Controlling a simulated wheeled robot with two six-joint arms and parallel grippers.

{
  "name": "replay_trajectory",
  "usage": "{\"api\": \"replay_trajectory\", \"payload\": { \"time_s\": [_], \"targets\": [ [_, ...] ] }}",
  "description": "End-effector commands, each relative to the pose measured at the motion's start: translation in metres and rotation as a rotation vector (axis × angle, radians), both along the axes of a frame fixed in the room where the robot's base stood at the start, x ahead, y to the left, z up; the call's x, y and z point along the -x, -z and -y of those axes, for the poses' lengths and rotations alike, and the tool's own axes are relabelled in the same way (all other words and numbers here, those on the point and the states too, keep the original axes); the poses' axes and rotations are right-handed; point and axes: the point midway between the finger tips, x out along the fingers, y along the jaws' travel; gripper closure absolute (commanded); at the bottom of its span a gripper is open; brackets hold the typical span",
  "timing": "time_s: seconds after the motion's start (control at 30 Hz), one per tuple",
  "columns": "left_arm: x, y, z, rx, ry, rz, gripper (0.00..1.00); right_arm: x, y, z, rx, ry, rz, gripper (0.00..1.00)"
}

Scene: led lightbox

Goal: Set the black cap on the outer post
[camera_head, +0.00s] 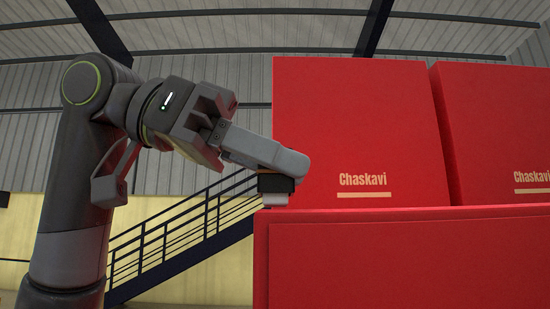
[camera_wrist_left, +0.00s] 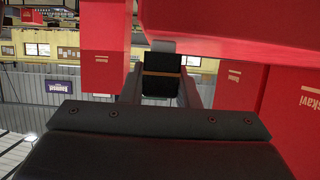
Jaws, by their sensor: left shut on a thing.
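The black cap (camera_head: 276,184) is a small dark block with a thin tan stripe, clearer in the left wrist view (camera_wrist_left: 162,80). My left gripper (camera_head: 284,166) is shut on it, with a finger on each side in the wrist view. In the head view the cap sits beside the upper left corner of the front red box. A short pale grey piece (camera_head: 276,201) shows just below the cap; whether it is the outer post, and whether the cap touches it, I cannot tell. My right gripper is not in view.
A front red box (camera_head: 400,260) fills the lower right. Behind it stand two taller red boxes marked "Chaskavi", one in the middle (camera_head: 350,120) and one at the right (camera_head: 500,120). A dark staircase (camera_head: 190,240) is in the background. Open room lies left of the boxes.

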Motion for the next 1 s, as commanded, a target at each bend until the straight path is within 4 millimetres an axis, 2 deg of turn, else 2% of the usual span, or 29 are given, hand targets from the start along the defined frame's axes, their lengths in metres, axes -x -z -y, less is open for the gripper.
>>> {"api": "replay_trajectory", "payload": {
  "time_s": [0.37, 0.4, 0.6, 0.87, 1.0],
  "targets": [
    [-0.0001, 0.0106, 0.0001, 0.0, 0.0, 0.0, 0.93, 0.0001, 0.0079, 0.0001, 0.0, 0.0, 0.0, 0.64],
    [0.0, 0.0107, 0.0001, 0.0, 0.0, 0.0, 0.71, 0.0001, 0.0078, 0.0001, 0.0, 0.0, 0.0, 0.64],
    [0.0, 0.0097, 0.0001, 0.0, 0.0, 0.0, 0.46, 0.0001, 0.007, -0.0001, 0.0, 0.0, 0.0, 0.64],
    [-0.0001, 0.0092, -0.0006, 0.0, 0.0, 0.0, 0.46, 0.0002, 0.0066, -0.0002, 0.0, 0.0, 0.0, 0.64],
    [-0.0004, 0.0049, -0.008, 0.0, -0.001, -0.001, 0.46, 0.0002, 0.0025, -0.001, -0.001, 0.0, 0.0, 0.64]
  ]
}}
